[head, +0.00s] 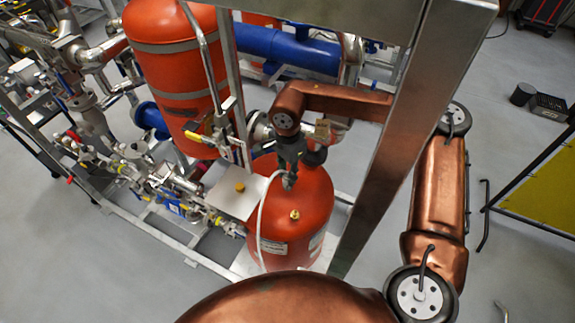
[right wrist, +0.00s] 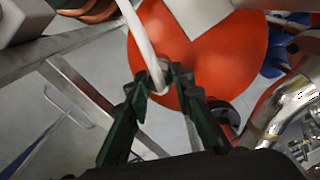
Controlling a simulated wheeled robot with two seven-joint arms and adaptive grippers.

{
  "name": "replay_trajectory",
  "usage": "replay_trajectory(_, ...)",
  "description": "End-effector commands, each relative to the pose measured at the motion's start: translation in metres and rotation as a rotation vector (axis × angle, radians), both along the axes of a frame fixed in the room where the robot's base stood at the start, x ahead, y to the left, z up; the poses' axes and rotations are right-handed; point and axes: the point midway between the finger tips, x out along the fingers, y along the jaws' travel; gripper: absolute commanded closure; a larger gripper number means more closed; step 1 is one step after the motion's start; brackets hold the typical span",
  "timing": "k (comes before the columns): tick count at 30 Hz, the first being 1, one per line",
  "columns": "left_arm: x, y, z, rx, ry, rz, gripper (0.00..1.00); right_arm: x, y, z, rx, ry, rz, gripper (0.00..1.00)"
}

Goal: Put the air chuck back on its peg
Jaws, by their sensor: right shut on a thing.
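My right gripper (head: 289,168) is shut on the air chuck (head: 289,181), a small grey fitting on a white hose. It holds the chuck above the small red vessel (head: 315,190). The hose (head: 257,220) loops down the vessel's left side. In the right wrist view, the dark fingers (right wrist: 162,82) close around the chuck (right wrist: 158,75), and the white hose (right wrist: 137,38) runs up from there. I cannot pick out the peg with certainty. My left gripper is not in view.
A metal plate with a yellow knob (head: 240,187) stands just left of the chuck. A brass fitting (head: 294,214) tops the small vessel. A tall red tank (head: 170,70) and valves crowd the left. A steel frame post (head: 385,170) stands close on the right.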

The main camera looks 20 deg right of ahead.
Motion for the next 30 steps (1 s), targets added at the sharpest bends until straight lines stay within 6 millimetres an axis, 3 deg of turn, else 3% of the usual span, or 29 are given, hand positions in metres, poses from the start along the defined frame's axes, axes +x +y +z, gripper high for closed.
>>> replay_trajectory(3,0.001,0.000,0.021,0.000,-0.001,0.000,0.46,0.000,-0.001,-0.001,0.000,0.001,-0.241,0.92)
replay_trajectory(24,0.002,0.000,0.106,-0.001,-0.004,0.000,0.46,-0.018,-0.011,-0.038,0.004,-0.003,-1.665,0.92)
replay_trajectory(30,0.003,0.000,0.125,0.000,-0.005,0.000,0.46,-0.026,-0.014,-0.047,0.006,0.000,-2.002,0.92)
